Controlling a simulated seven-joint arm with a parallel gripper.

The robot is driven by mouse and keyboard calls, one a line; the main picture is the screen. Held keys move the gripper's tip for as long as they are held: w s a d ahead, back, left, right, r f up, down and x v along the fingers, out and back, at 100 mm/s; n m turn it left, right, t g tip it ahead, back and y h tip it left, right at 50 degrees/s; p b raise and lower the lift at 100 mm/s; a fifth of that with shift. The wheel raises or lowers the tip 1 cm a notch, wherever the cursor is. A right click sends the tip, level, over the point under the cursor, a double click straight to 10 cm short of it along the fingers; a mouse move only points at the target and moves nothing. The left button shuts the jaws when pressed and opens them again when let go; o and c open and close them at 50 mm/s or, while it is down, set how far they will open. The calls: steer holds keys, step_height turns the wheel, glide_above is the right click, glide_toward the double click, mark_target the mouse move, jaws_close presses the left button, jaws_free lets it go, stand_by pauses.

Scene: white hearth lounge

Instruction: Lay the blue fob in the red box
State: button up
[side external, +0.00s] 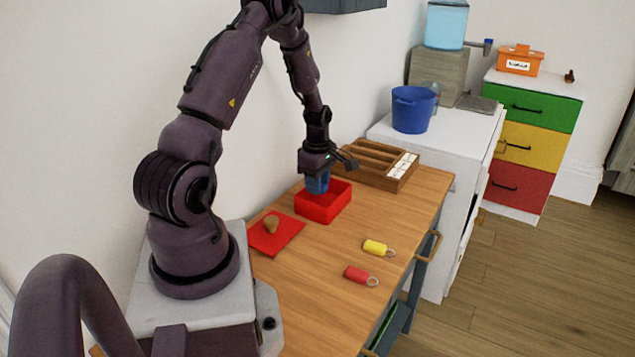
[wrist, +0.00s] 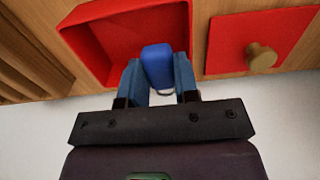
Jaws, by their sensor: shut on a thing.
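My gripper (side external: 317,183) is above the red box (side external: 335,213), over its back-left side in the side view. In the wrist view my gripper (wrist: 158,85) is shut on the blue fob (wrist: 157,64), which sits between the two blue fingers. The red box (wrist: 90,45) lies just beyond the fob there, open and empty as far as I see. The fob overlaps the box's near edge in that view. In the side view the fob is hard to tell from the blue fingers.
A yellow fob (side external: 376,248) and a red fob (side external: 358,275) lie toward the table's front edge. A wooden compartment tray (side external: 386,178) stands right behind the box. The white wall is close behind.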

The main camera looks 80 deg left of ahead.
steer(key=shift+f, duration=0.15)
steer(key=shift+f, duration=0.45)
steer(key=o, duration=0.9)
steer(key=shift+r, duration=0.1)
